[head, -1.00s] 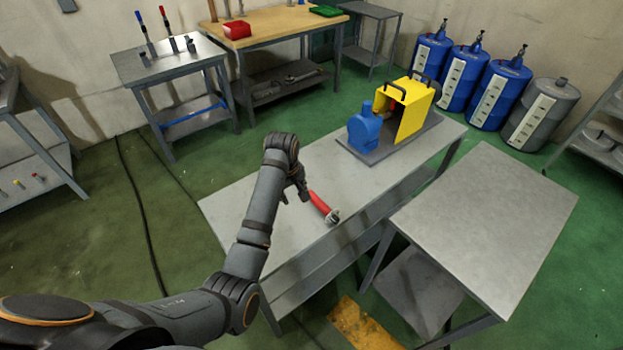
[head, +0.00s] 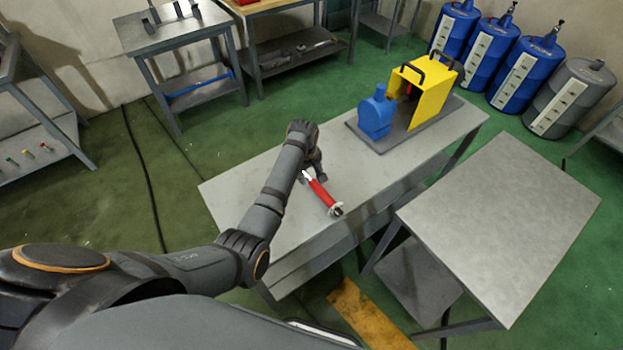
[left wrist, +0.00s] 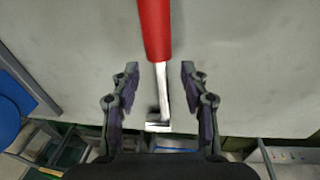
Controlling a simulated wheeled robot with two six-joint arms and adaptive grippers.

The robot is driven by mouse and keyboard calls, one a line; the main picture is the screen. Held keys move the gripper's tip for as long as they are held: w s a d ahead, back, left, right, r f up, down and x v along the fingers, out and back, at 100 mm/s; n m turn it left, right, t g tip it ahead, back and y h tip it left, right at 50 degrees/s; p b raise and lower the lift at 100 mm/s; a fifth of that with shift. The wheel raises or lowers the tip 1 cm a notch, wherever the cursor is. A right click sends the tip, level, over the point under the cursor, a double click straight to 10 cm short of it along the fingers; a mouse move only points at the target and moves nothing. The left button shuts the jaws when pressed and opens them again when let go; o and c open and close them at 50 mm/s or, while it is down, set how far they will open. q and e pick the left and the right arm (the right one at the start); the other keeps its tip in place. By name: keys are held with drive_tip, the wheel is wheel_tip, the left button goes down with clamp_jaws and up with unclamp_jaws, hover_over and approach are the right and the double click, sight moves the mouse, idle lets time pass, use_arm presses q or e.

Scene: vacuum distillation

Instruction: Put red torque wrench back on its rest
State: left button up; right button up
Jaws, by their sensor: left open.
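The red torque wrench (head: 320,192) lies on the grey workbench (head: 240,195), its red handle toward the bench's front edge. In the left wrist view its red handle (left wrist: 155,25) comes in from the top, and its bare metal shaft (left wrist: 163,90) runs down between my fingers. My left gripper (head: 312,172) is over the wrench's far end; in the left wrist view the gripper (left wrist: 160,88) is open, with a finger on each side of the shaft and gaps on both sides. My right gripper is not in view. I cannot make out the wrench's rest for certain.
A blue motor (head: 376,115) and yellow guard (head: 428,95) stand on the bench's far right. A bare grey table (head: 510,220) stands to the right. A small table (head: 180,38) with upright holders stands at the back left. Blue drums (head: 525,70) line the back wall.

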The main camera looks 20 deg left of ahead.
sight(311, 178)
use_arm(q)
wheel_tip(311, 178, down, 2)
drive_tip(key=shift+d+f, duration=0.1)
drive_tip(key=shift+w+f, duration=0.35)
drive_tip(key=shift+f, duration=0.05)
drive_tip(key=shift+s, duration=0.15)
clamp_jaws()
